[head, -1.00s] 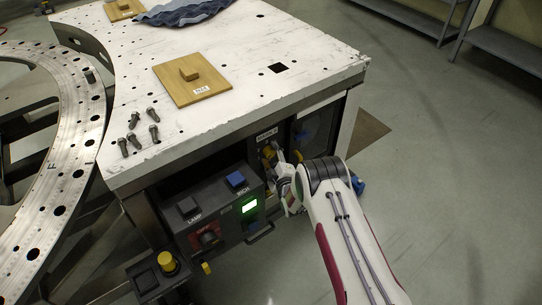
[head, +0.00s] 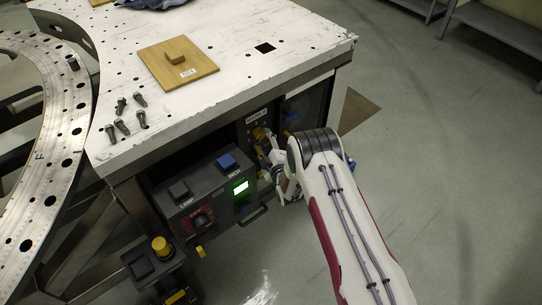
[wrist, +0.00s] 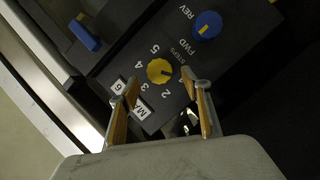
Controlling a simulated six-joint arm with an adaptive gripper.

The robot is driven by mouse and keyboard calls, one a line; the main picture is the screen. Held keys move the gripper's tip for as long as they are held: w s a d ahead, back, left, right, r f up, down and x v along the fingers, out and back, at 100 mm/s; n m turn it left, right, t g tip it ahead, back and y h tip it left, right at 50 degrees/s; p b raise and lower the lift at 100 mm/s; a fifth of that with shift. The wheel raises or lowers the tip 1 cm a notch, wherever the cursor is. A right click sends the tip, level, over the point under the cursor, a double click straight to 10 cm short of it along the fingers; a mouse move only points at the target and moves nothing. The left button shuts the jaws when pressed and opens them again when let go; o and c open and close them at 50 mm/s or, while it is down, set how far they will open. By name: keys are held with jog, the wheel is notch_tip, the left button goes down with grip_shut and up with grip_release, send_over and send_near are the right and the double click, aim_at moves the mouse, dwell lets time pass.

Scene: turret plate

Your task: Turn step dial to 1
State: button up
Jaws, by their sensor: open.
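The yellow step dial (wrist: 160,71) sits on a dark panel in the wrist view, beside the word STEPS, with the numbers 2 to 5 printed around part of it. I cannot tell clearly which number it points to. The dial (head: 259,133) also shows small in the head view, on the front of the cabinet under the table. My gripper (wrist: 163,100) is open. Its two tan-padded fingers are spread in front of the panel, to either side of the dial's line and apart from it. In the head view my arm partly hides the gripper.
A blue FWD/REV knob (wrist: 208,25) is close beside the dial. A blue part (wrist: 84,32) is at upper left. In the head view, a control box (head: 205,190) with buttons juts out left of my arm, below the white table (head: 235,70). Open floor lies right.

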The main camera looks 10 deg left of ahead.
jog(key=v, duration=0.8)
jog(key=shift+s+d, duration=0.15)
jog(key=shift+s, duration=0.15)
jog(key=shift+r, duration=0.1)
dwell(0.6)
